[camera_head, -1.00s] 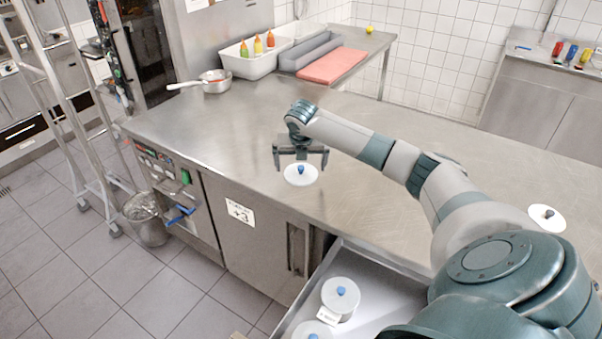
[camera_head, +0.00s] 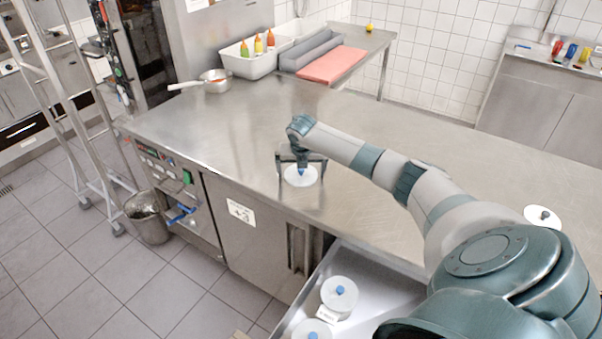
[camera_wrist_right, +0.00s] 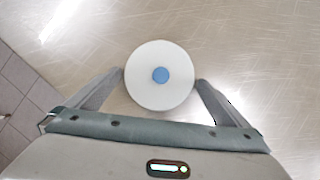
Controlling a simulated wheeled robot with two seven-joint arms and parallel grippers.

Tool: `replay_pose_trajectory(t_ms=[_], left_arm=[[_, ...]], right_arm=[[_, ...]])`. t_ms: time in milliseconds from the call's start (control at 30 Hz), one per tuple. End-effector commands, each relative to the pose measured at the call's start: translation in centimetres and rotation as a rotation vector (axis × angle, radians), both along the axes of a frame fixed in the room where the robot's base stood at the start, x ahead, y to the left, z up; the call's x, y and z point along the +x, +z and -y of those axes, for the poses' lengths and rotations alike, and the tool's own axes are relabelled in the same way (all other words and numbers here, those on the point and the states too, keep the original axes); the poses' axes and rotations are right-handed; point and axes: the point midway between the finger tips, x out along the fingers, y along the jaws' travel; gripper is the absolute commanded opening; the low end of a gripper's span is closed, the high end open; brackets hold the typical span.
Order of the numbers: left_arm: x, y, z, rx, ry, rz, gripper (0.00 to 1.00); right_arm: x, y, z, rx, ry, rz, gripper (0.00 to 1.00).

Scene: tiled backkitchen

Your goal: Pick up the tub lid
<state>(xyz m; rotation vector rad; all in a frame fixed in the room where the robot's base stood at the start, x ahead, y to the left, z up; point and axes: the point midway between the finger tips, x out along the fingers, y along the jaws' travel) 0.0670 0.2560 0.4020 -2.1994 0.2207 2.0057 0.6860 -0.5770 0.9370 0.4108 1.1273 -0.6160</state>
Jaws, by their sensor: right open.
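A round white tub lid with a blue knob (camera_head: 300,177) lies flat on the steel counter near its front edge. It also shows in the right wrist view (camera_wrist_right: 147,92), between and a little beyond my fingers. My right gripper (camera_head: 300,166) is open and points down over the lid, with one finger on either side of the blue knob. In the right wrist view the fingers of my right gripper (camera_wrist_right: 160,78) are spread wide with nothing held. I cannot tell whether a finger touches the lid. My left gripper is not in view.
An open drawer (camera_head: 384,277) below holds white tubs with blue-knobbed lids (camera_head: 339,294). Another white lid with a dark knob (camera_head: 542,217) lies at the right. A pan (camera_head: 215,82) and a bin of bottles (camera_head: 250,62) stand at the back. The counter's middle is clear.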

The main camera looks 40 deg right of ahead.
Motion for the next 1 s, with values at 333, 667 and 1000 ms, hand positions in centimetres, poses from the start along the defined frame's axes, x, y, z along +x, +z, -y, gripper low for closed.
replay_pose_trajectory(t_ms=[333,667,1000], left_arm=[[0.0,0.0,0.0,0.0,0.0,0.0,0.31],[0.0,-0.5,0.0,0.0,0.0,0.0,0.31],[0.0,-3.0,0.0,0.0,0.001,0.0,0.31]], right_arm=[[0.0,0.0,0.0,0.0,0.0,0.0,0.69],[0.1,0.7,0.1,0.0,-0.001,0.002,0.69],[-1.0,4.7,1.5,-0.003,-0.003,0.0,0.69]])
